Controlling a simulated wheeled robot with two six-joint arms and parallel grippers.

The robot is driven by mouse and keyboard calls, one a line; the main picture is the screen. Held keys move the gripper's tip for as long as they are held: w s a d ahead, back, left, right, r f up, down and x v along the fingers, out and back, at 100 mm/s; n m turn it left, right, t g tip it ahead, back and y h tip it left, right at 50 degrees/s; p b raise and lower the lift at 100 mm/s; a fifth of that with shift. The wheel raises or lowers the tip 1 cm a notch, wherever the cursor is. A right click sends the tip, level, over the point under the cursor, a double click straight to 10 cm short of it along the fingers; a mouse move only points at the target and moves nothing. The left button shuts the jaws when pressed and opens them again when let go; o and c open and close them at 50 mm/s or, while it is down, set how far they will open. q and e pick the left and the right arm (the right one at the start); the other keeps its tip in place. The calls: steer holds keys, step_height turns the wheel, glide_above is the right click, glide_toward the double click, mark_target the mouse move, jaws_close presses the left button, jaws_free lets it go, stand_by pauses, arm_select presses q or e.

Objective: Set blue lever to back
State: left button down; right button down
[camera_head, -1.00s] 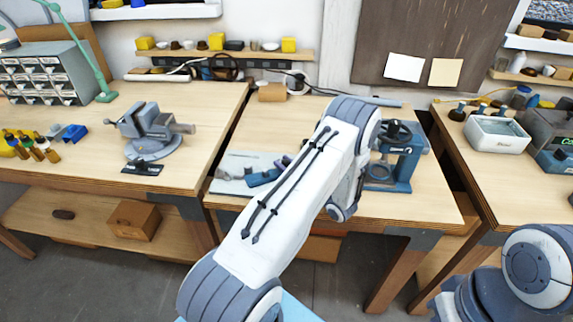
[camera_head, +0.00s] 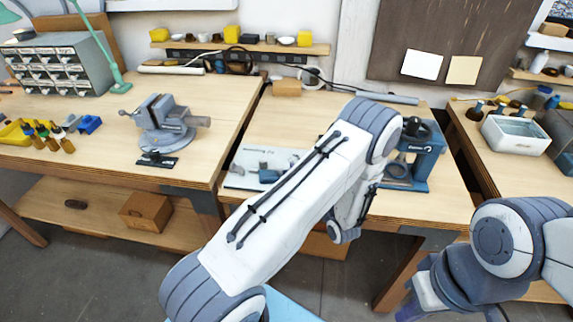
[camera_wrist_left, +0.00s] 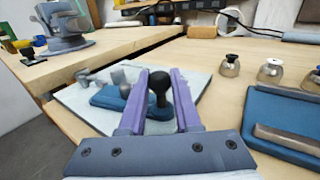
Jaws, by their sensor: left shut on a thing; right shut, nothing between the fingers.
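The lever has a black round knob (camera_wrist_left: 158,86) on a dark stem and stands near a blue base (camera_wrist_left: 112,97) on a pale grey plate (camera_wrist_left: 75,95). In the head view the plate (camera_head: 238,181) lies at the front left of the middle bench, with a bit of blue base (camera_head: 268,176) showing; my left arm hides the knob. My left gripper (camera_wrist_left: 161,78) is shut on the lever's knob, one purple finger on each side; in the head view my arm covers it. My right gripper (camera_head: 408,306) is low at the bottom right, shut and empty, away from the benches.
A blue press-like stand (camera_head: 425,160) stands right of my left arm. A vise (camera_head: 165,122) sits on the left bench. Several small metal-and-glass pieces (camera_wrist_left: 230,66) and a blue tray (camera_wrist_left: 285,115) lie right of the plate. A white bin (camera_head: 515,135) is on the right bench.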

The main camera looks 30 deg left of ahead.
arm_select(q)
steer(key=shift+s+d, duration=0.15)
steer(key=shift+s, duration=1)
arm_select(e)
steer(key=shift+s+a+f, duration=0.25)
steer(key=shift+s+f, duration=0.05)
arm_select(q)
steer(key=c, duration=0.6)
jaws_free()
steer(key=shift+s, duration=0.1)
steer(key=shift+d+b, duration=0.2)
steer(key=shift+b, duration=0.1)
steer(key=b+v, duration=0.2)
steer(key=v, duration=0.8)
arm_select(e)
steer(key=shift+s+f, duration=0.1)
steer(key=shift+f, duration=1.2)
